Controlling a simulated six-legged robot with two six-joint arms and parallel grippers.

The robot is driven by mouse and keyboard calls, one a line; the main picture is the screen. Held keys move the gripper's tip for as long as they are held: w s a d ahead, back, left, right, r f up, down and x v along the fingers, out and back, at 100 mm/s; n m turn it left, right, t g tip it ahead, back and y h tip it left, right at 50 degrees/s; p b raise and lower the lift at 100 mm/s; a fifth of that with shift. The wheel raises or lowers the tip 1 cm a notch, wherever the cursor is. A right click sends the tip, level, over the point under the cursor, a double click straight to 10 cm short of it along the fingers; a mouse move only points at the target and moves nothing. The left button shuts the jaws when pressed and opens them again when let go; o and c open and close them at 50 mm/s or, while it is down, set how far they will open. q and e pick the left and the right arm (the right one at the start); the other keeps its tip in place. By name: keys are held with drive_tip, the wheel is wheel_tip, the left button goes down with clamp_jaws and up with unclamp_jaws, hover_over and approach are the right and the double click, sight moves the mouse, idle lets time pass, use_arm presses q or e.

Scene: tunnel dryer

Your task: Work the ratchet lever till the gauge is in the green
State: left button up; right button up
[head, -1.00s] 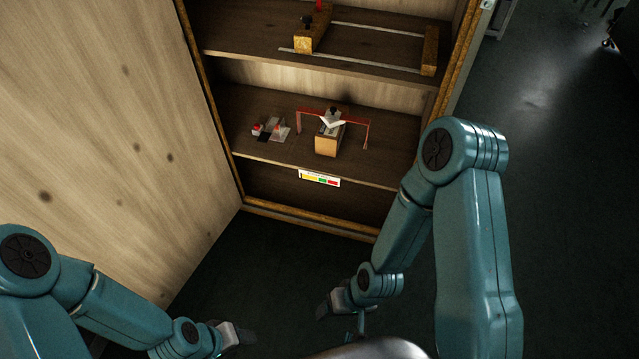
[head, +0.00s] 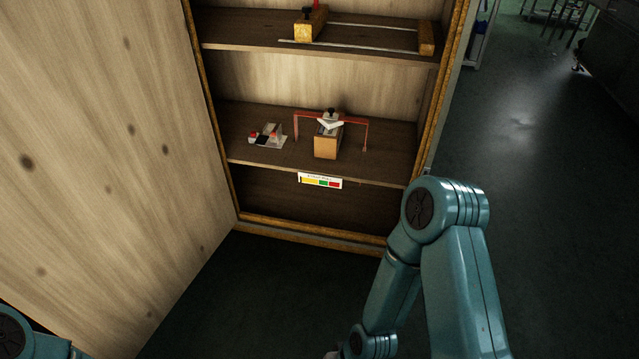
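The gauge (head: 320,181) is a small white plate on the front edge of the middle shelf, with yellow, green and red bands from left to right. A dark mark shows at its left end; I cannot read the pointer for sure. A small red and white device (head: 267,136) stands on that shelf at the left. I cannot tell whether it carries the ratchet lever. My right gripper (head: 333,354) shows only as a grey sliver at the bottom edge, well below and apart from the shelf. My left gripper is out of view.
A wooden block (head: 326,147) with a white and black top stands mid-shelf under a red frame (head: 352,119). The upper shelf (head: 240,36) holds wooden blocks and metal rails. A wooden door panel (head: 90,150) stands open at left. The floor (head: 270,290) before the cabinet is clear.

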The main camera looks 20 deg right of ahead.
drive_tip(key=shift+s, duration=0.15)
clamp_jaws()
drive_tip(key=shift+d, duration=0.1)
idle(1.6)
drive_tip(key=shift+w, duration=0.2)
